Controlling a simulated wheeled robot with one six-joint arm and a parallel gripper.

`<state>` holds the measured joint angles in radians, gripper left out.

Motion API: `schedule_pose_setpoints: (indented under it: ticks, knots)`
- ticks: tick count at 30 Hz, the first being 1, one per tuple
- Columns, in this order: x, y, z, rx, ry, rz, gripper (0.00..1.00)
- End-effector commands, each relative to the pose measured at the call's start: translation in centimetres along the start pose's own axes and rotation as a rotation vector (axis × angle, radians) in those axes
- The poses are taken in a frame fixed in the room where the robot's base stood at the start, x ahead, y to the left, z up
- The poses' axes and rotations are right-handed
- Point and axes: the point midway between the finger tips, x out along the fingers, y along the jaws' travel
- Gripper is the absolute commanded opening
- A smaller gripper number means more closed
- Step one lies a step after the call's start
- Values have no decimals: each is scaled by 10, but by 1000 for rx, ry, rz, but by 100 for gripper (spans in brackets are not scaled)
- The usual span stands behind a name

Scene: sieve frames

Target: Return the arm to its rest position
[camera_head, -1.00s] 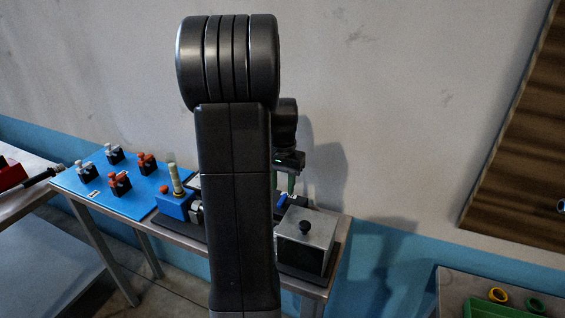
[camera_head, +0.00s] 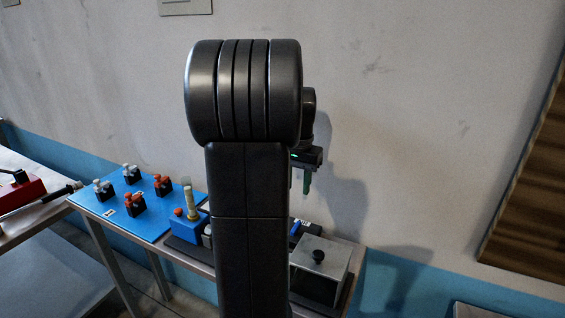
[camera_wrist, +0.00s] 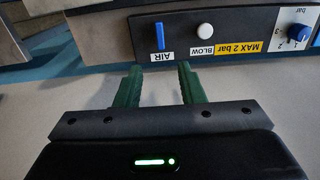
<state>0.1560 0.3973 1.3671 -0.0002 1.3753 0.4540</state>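My gripper (camera_wrist: 158,82) shows in the wrist view with its two green fingers apart and nothing between them. Beyond the fingertips is a dark control panel (camera_wrist: 275,15) with a blue lever marked AIR, a white BLOW button, a yellow "MAX 2 bar" label and a blue-and-white knob. In the head view my gripper (camera_head: 307,182) hangs fingers down above the bench, to the left of a metal box with a black knob (camera_head: 320,268). My own arm hides the middle of the bench and part of the gripper.
A blue board (camera_head: 120,222) carries several small black blocks with red or grey tops. A blue device (camera_head: 187,227) with a pale upright cylinder stands right of it. A red object (camera_head: 22,190) lies on the left table. A brown wooden panel (camera_head: 530,190) hangs on the right wall.

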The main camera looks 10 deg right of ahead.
Motion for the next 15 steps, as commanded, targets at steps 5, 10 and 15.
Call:
schedule_pose_setpoints:
  ticks: [5, 10, 15]
  knots:
    - [22, 0, 1, 0, -5, 3, 35]
    - [55, 0, 1, 0, -6, 3, 35]
    - [89, 0, 1, -1, -6, 3, 35]
